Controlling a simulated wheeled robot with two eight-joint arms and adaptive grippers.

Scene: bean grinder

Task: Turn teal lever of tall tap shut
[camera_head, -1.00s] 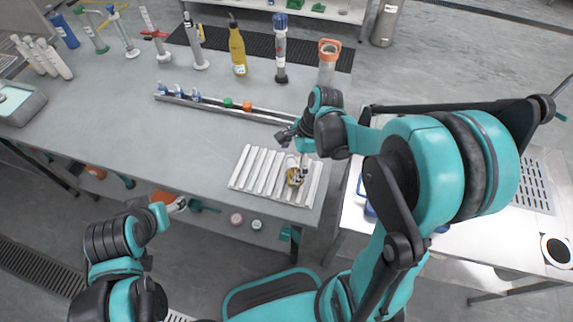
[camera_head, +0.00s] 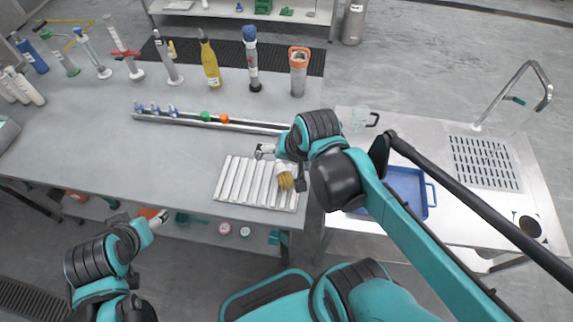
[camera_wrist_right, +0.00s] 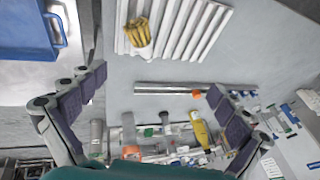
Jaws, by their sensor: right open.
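The tall tap (camera_head: 541,80) is a thin grey gooseneck at the sink on the right in the head view. My right gripper (camera_head: 272,160) is over the ribbed rack on the grey table, far to the left of the tap. In the right wrist view its two dark-padded fingers (camera_wrist_right: 155,108) are wide apart with nothing held. The tap does not show in that view. My left gripper (camera_head: 155,218) is low at the left by the table's front edge; its fingers are too small to read.
A yellow-bristled brush (camera_head: 285,183) lies on the white ribbed rack (camera_head: 235,185). A blue tray (camera_head: 418,187) and a clear jug (camera_head: 359,118) are on the steel counter (camera_head: 450,215) between my right gripper and the tap. Bottles line the grey table's back.

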